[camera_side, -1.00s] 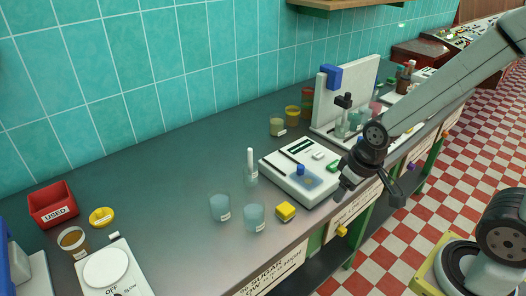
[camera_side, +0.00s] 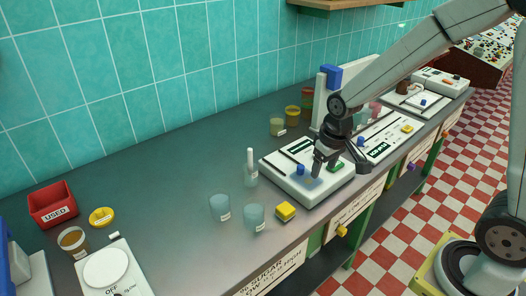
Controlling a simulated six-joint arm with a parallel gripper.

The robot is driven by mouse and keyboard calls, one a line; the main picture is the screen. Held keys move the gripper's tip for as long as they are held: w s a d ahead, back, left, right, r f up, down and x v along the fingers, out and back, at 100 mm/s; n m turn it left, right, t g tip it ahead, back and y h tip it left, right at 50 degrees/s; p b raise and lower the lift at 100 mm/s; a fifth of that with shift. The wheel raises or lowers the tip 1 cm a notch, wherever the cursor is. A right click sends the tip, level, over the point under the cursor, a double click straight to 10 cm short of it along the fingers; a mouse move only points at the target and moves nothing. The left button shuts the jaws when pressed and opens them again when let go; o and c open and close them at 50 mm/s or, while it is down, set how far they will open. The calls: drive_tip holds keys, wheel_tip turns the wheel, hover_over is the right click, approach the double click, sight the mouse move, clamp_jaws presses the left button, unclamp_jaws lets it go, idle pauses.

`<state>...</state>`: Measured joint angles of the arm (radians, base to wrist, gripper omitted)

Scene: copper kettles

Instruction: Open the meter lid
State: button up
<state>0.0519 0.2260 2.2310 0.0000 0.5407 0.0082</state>
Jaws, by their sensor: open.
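The white meter (camera_side: 291,179) sits on the dark bench in the middle of the view. Its lid (camera_side: 309,181) appears to be the pale bluish panel on its top, with a blue knob (camera_side: 300,169) standing on it. The lid looks down, though my gripper hides part of it. My gripper (camera_side: 319,167) is open and points down over the meter, just right of the blue knob. Whether it touches anything cannot be told. A green display or label shows on the meter behind the fingers.
A white stand (camera_side: 325,85) rises behind. The left bench middle is clear.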

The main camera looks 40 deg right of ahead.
drive_tip(key=m+g, duration=0.1)
drive_tip(key=g, duration=0.1)
hover_over(301, 166)
drive_tip(key=shift+f, duration=0.7)
drive_tip(key=shift+f, duration=0.15)
drive_tip(key=shift+f, duration=3.75)
clamp_jaws()
